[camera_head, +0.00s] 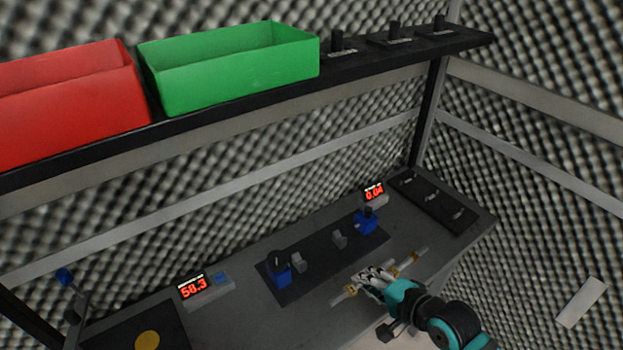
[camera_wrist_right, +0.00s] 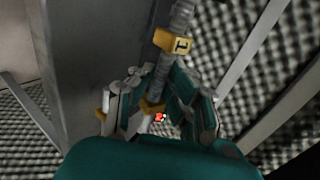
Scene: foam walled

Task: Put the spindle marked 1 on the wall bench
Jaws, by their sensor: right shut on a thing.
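The spindle (camera_head: 421,252) is a grey rod with yellow collars. In the right wrist view one collar (camera_wrist_right: 175,42) bears the mark 1. My right gripper (camera_head: 372,274) is shut on the rod; in its wrist view the fingers (camera_wrist_right: 160,102) close around the rod below the marked collar. A grey bench (camera_head: 330,312) stands along the foam wall. In the head view the spindle lies across the bench's front part. I cannot tell whether it touches the top. My left gripper is not in view.
On the bench are a dark plate (camera_head: 310,284) with blue fixtures, a display reading 58.3 (camera_head: 192,287), another display (camera_head: 374,191) and a dark block (camera_head: 437,199). A shelf above carries a red bin (camera_head: 70,110), a green bin (camera_head: 240,75) and several black knobs.

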